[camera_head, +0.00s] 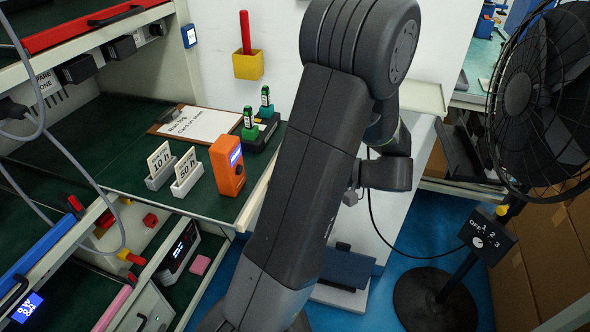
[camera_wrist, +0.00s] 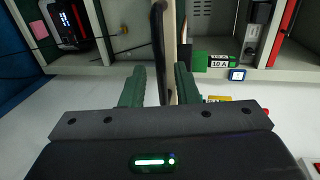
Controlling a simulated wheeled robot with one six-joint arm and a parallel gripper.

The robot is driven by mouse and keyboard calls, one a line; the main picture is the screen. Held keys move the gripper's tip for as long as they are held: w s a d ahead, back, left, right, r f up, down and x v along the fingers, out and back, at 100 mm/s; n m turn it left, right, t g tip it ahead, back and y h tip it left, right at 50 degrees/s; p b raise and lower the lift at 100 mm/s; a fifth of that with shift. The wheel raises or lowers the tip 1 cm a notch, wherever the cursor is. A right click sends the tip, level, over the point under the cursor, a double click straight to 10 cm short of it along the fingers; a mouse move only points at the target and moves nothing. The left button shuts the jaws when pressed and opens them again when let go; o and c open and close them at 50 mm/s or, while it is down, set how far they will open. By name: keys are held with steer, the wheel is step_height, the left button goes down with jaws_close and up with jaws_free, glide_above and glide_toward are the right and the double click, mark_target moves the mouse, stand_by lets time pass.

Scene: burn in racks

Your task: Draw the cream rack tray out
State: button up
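The cream rack tray shows as a narrow cream front (camera_wrist: 171,30) running upright in the wrist view, with a dark bar handle (camera_wrist: 158,45) along it. In the head view, a cream edge (camera_head: 256,200) shows left of my arm and seems to be the same front; my arm hides the rest. My gripper (camera_wrist: 160,90) has its two green fingers apart, one on each side of the dark handle's lower end. A gap shows beside the handle, and I cannot tell whether either finger touches it. The gripper is hidden behind my arm in the head view.
Red (camera_head: 95,25), blue (camera_head: 40,253) and pink (camera_head: 112,308) tray fronts sit in the racks at left. An orange device (camera_head: 227,165) and a clipboard (camera_head: 200,123) stand on the green surface. A black fan (camera_head: 520,95) stands at right. Blue floor lies between.

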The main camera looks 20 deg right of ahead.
steer(key=v, duration=1.1)
steer(key=shift+s+d, duration=0.15)
steer(key=shift+s, duration=0.05)
steer(key=x, duration=1.4)
steer(key=shift+w+r, duration=0.1)
